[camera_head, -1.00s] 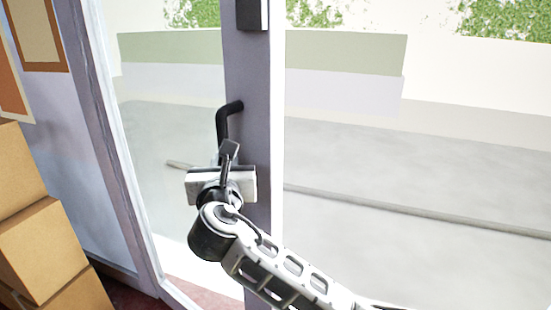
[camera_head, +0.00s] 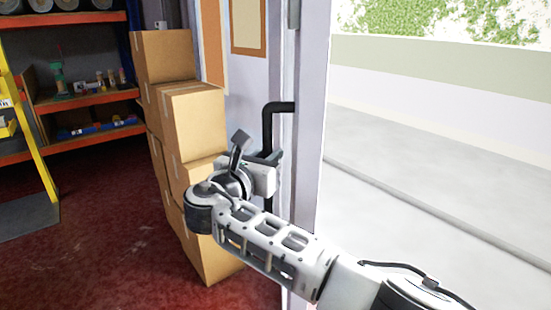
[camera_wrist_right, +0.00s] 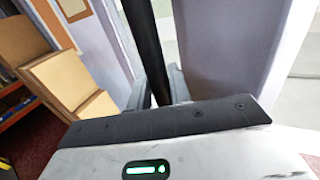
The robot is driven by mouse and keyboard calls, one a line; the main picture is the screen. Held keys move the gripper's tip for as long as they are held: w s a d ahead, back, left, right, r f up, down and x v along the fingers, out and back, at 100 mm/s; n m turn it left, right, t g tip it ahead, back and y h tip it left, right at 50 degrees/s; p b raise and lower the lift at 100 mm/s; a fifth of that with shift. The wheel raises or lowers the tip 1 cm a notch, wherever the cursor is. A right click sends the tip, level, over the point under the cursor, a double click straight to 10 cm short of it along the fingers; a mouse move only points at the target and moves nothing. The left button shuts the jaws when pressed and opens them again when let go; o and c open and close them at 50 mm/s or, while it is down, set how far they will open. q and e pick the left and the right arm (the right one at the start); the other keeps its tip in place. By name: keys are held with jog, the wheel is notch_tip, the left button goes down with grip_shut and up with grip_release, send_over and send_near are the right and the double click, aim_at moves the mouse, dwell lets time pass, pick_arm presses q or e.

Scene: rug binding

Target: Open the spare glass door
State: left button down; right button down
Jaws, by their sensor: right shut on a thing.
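The glass door's grey stile (camera_head: 312,120) stands right of centre in the head view. Its black bar handle (camera_head: 268,125) projects from the stile toward the left. My right gripper (camera_head: 270,160) is at the upright part of the handle, below its top bend. In the right wrist view the black handle (camera_wrist_right: 145,45) runs between the two fingers (camera_wrist_right: 157,88), which are shut on it. The stile (camera_wrist_right: 220,50) shows just right of the fingers there. The handle's lower part is mostly hidden by the gripper and arm. My left gripper is not in view.
Stacked cardboard boxes (camera_head: 190,120) stand left of the gripper, close behind it in the picture. Orange shelving (camera_head: 75,90) and a yellow upright (camera_head: 30,140) are farther left. Dark red floor (camera_head: 90,230) is clear between them. Pale paving (camera_head: 430,190) lies to the right.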

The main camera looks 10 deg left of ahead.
jog(key=shift+a, duration=0.15)
jog(key=c, duration=1.6)
grip_release()
jog(key=shift+c, duration=0.2)
jog(key=o, duration=0.3)
jog(key=shift+w, duration=0.15)
jog(key=shift+s+a, duration=0.1)
jog(key=shift+s, duration=0.1)
